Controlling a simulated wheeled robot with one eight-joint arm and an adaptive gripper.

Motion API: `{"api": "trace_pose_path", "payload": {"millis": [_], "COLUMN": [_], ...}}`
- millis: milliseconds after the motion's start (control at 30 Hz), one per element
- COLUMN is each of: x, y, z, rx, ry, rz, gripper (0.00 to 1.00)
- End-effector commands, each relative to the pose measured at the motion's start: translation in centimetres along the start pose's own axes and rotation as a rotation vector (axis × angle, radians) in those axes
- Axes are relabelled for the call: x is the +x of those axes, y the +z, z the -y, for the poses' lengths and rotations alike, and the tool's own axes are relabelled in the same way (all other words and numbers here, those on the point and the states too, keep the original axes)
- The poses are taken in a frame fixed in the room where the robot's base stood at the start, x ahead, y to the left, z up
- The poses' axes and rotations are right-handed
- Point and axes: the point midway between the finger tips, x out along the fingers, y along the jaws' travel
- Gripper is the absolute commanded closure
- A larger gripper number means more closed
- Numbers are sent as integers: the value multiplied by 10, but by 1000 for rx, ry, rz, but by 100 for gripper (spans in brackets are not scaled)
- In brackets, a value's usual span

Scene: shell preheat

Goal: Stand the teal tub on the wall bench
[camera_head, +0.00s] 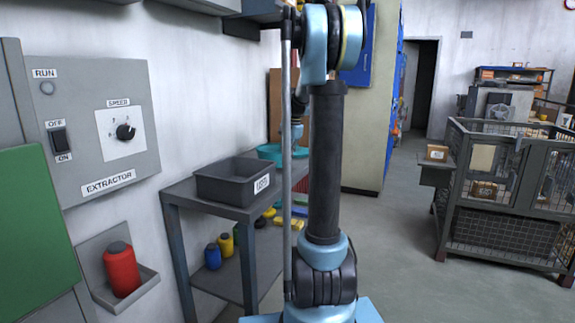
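The teal tub (268,152) shows at the far end of the wall bench (185,189), beyond the grey bin. My arm's post and a thin rod cover part of it, so I cannot tell whether it rests on the bench top or hangs above it. My gripper (297,138) is small and mostly hidden behind the rod and arm, at the tub's right part. I cannot see its fingers clearly, nor whether they hold the tub's rim.
A grey labelled bin (222,184) stands on the near bench top. Blue and yellow containers (213,256) sit on the lower shelf. An extractor panel (95,125) and a red bottle (121,268) are at left. A wire cage (500,200) stands at right; floor between is clear.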

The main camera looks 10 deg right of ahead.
Motion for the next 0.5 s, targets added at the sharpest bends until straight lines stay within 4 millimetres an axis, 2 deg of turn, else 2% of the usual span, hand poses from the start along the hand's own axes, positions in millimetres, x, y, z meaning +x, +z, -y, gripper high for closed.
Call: {"api": "trace_pose_path", "payload": {"millis": [100,200,467,500], "x": [17,24,24,25], "y": [0,0,0,0], "z": [-4,-6,-6,-6], "rx": [0,0,0,0], "ry": [0,0,0,0], "rz": [0,0,0,0], "gripper": [100,100,100,89]}}
